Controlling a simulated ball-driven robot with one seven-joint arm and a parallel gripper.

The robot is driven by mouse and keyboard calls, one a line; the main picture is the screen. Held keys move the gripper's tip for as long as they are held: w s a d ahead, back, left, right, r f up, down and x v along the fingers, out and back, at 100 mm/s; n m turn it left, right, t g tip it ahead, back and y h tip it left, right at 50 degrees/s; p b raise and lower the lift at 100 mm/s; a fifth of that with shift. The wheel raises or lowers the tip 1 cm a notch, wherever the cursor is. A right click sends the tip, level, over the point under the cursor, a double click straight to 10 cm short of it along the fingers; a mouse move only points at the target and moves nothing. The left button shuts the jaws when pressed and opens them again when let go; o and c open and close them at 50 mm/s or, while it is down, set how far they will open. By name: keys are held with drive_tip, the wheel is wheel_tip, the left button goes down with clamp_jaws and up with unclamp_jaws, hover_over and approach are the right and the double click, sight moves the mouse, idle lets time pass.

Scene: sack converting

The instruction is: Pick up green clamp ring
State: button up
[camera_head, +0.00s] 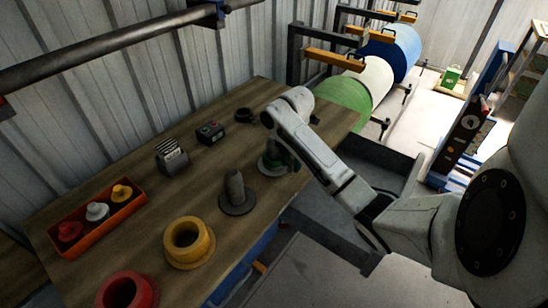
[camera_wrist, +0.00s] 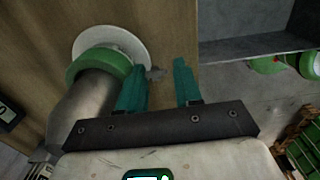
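The green clamp ring (camera_wrist: 98,64) sits around a grey metal cone (camera_wrist: 85,103) on a round white base (camera_wrist: 110,40) in the wrist view. In the head view the ring (camera_head: 272,160) is small and partly hidden by my arm. My gripper (camera_wrist: 158,66) has two teal fingers spread apart. The right finger is clear of the ring.
The wooden table (camera_head: 215,155) also holds a dark cone on a disc (camera_head: 236,190), a yellow flanged ring (camera_head: 188,243), a red one (camera_head: 127,290) and an orange tray (camera_head: 100,222) of small parts. The table's edge lies close beside the green ring.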

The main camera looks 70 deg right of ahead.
drive_tip(key=shift+c, duration=0.2)
drive_tip(key=c, duration=0.6)
drive_tip(key=shift+r, duration=0.1)
